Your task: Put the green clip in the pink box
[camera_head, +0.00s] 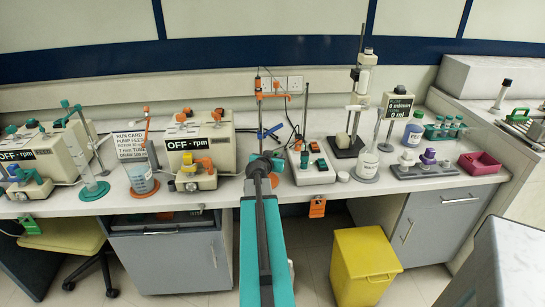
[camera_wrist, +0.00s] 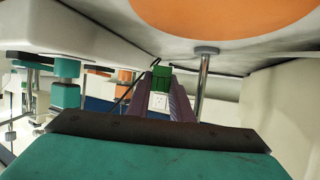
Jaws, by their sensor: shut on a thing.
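The pink box (camera_head: 481,164) is an open dark-pink tray at the right end of the bench. My gripper (camera_head: 262,162) is over the front middle of the bench, well to the left of the box. In the wrist view, my gripper (camera_wrist: 163,88) is shut on the green clip (camera_wrist: 162,76), which shows as a small green block between the fingertips. In the head view the held clip is hidden by my arm and gripper.
A pump (camera_head: 200,155) is to the left. A yellow bin (camera_head: 363,265) stands on the floor below.

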